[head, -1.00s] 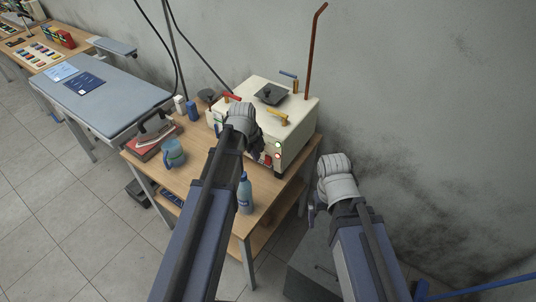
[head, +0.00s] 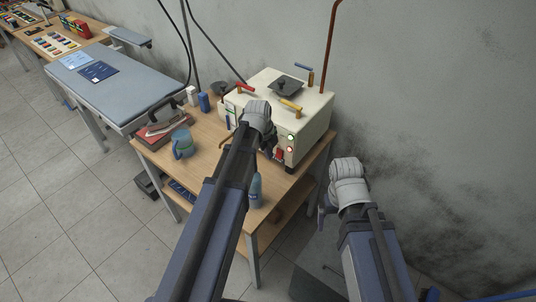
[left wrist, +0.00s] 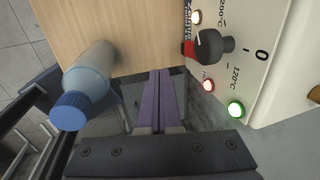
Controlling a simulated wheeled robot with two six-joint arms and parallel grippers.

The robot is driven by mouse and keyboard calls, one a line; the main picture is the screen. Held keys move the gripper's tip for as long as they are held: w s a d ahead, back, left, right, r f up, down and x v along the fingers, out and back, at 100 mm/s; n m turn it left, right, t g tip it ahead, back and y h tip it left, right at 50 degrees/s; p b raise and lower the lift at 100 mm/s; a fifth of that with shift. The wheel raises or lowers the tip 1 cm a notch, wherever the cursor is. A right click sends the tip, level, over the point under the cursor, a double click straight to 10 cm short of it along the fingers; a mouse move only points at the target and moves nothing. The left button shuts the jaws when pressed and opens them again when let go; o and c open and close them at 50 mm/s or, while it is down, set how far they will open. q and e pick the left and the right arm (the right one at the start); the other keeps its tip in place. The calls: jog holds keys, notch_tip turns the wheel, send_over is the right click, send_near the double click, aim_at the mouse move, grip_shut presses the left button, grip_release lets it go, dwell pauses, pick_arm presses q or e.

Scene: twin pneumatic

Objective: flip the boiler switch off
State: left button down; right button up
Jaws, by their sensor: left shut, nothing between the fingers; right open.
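The boiler (head: 312,120) is a cream box on a wooden table, with lamps on its front. A red switch (head: 279,154) shows low on that front in the head view. In the left wrist view, the boiler panel (left wrist: 262,85) carries a dark knob (left wrist: 212,46), a green lamp (left wrist: 235,109) and a red lamp (left wrist: 208,86). A red part shows at the knob's left; I cannot tell whether it is the switch. My left gripper (head: 269,150) is shut and empty, just left of the switch; its fingers (left wrist: 160,75) appear apart from the panel. My right gripper (head: 322,216) is open, right of the table.
A blue bottle (head: 255,191) stands near the table's front edge, close beside my left arm. An ironing board (head: 120,92) lies farther left. A wall rises behind.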

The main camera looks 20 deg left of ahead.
aim_at(279, 153)
pick_arm(q)
jog(key=w+d+f+b, duration=0.1)
jog(key=w+f+b, duration=0.3)
jog(key=f+b, duration=0.1)
jog(key=shift+w+d+f, duration=0.35)
jog(key=shift+f, duration=0.4)
jog(key=shift+f+b, duration=0.1)
jog(key=shift+b, duration=0.2)
jog(key=shift+w+d+f+t+b, duration=0.1)
jog(key=shift+w+f+t+b, duration=0.1)
jog(key=shift+t+b, duration=0.3)
jog(key=shift+r, duration=0.1)
